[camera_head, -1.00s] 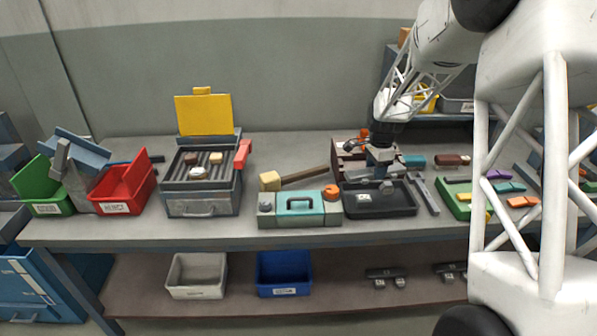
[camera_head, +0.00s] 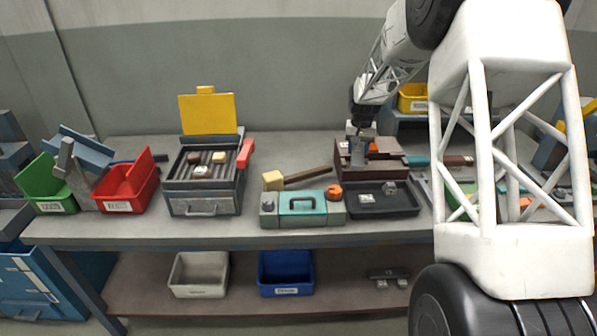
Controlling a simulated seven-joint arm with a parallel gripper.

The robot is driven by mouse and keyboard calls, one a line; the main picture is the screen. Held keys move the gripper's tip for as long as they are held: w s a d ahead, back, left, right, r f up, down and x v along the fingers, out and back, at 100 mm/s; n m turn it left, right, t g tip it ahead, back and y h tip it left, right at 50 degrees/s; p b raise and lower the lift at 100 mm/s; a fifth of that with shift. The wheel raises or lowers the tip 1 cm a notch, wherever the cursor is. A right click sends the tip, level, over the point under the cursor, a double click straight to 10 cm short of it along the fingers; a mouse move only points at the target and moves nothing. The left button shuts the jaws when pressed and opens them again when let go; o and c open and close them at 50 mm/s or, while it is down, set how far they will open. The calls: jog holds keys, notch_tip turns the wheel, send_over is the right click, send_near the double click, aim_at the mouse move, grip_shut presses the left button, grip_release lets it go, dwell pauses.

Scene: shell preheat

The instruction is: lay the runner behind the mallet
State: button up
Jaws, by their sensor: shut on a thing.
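My gripper (camera_head: 358,158) is to the right of the handle's end, in front of or over a brown box (camera_head: 347,172). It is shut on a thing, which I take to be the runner. The held thing is small and blends with the fingers and the brown box behind, so its outline is unclear. The bench behind the mallet is bare.
A black tray (camera_head: 405,208) with small metal pieces is below my gripper. A grey grill unit with a yellow lid (camera_head: 207,115) stands left of the mallet. My arm covers much of the bench's right side.

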jog(key=w+a+n, duration=0.6)
jog(key=w+n, duration=0.3)
jog(key=n, duration=0.3)
jog(key=w+a+f+n, duration=0.1)
jog(key=a+f+n, duration=0.1)
jog(key=a+n, duration=0.2)
jog(key=w+a+f+n, duration=0.1)
jog(key=a+n, duration=0.3)
jog(key=a, duration=0.6)
jog(key=shift+f, duration=0.6)
jog(key=shift+f, duration=0.15)
jog(key=shift+f, duration=3)
jog(key=shift+f, duration=1.85)
jog(key=shift+f, duration=0.15)
